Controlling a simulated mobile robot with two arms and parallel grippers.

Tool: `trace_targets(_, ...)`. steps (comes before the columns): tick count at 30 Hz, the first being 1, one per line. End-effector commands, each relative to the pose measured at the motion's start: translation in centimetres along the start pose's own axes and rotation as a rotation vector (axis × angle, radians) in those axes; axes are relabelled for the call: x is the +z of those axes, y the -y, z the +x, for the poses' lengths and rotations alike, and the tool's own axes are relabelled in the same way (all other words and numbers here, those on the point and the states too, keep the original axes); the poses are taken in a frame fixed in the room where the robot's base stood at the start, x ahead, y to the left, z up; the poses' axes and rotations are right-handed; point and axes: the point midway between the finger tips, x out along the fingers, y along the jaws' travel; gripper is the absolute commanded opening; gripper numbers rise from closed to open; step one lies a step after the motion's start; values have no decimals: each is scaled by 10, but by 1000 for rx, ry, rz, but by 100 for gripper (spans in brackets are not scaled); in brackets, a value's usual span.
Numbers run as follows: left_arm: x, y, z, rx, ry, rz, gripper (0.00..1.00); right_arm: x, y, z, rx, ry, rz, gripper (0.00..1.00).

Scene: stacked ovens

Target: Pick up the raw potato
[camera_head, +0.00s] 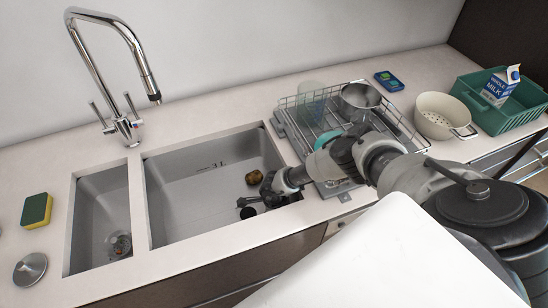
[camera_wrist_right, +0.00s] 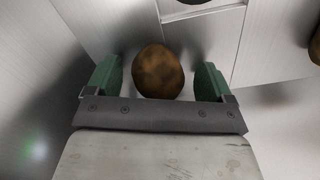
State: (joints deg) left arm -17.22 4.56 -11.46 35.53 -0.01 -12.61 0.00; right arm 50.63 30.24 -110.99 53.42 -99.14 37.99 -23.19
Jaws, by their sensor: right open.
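A brown, mottled potato (camera_wrist_right: 158,72) lies between the two green fingers of my open right gripper (camera_wrist_right: 160,80) in the right wrist view. The fingers stand apart from it on both sides. In the head view, my right gripper (camera_head: 250,203) reaches down into the large sink basin (camera_head: 185,200). A brown potato-like item (camera_head: 254,177) shows in that basin, just behind the gripper; I cannot tell whether it is the same one. Another brown item (camera_wrist_right: 316,45) is cut off at the right edge of the wrist view. My left gripper is not in view.
A tall faucet (camera_head: 120,60) stands behind the basins. A dish rack (camera_head: 300,125) with a metal pot (camera_head: 358,100) is right of the sink. A colander (camera_head: 440,115) and a green crate (camera_head: 520,118) stand farther right. A sponge (camera_head: 36,210) lies at left.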

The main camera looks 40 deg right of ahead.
Motion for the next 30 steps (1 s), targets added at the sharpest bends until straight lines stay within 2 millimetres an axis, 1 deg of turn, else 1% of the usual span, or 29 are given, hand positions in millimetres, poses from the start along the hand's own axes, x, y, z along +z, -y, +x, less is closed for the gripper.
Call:
trace_targets(7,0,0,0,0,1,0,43,0,0,1,0,1,0,83)
trace_targets(17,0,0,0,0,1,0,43,0,0,1,0,1,0,32)
trace_targets(25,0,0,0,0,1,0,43,0,0,0,0,1,0,31)
trace_targets(30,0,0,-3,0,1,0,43,0,0,-9,1,1,0,31)
